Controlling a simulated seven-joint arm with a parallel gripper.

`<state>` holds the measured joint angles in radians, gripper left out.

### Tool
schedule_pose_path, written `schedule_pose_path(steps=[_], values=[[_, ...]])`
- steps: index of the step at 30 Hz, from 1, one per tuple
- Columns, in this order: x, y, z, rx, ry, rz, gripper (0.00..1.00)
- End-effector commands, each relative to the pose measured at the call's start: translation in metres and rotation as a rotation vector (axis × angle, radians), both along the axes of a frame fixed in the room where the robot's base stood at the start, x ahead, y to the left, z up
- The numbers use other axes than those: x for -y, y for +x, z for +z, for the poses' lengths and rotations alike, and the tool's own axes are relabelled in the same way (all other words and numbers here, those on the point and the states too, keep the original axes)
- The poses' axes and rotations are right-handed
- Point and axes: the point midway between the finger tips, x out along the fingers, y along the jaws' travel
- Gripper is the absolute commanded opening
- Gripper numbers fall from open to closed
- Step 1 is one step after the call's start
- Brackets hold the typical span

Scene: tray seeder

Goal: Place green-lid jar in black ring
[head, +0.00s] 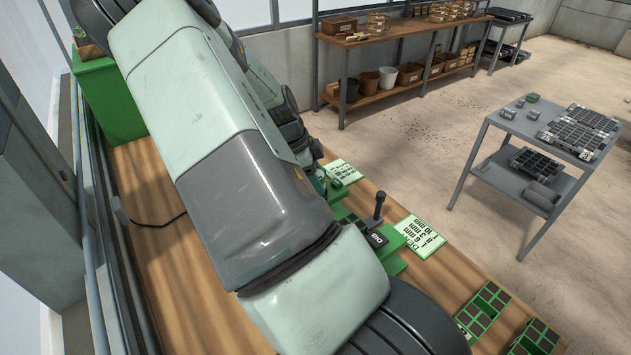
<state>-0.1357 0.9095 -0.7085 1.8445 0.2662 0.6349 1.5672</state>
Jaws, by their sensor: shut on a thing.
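My arm fills the middle of the head view and hides much of the bench. My gripper (316,172) is mostly hidden behind my arm's large grey link, with only a small part at the link's right edge. It is shut on a small greenish thing (320,184), most likely the green-lid jar, low over the green seeder parts. The lid and the fingertips cannot be made out clearly. I cannot make out the black ring; it may be hidden behind my arm.
A green and white labelled card (343,172) lies just right of the gripper. Green trays with dark cells (483,309) lie at the bench's right end. A grey cart (549,130) stands apart on the floor.

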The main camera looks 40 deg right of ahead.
Motion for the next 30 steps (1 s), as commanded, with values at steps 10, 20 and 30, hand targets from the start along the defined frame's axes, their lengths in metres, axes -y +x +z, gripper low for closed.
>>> schedule_pose_path(steps=[10,20,30], values=[[0.000,0.000,-0.011,0.001,-0.001,0.000,0.21],[0.000,0.000,-0.013,0.000,0.000,0.001,0.78],[-0.003,0.003,-0.003,0.003,-0.001,0.003,0.78]])
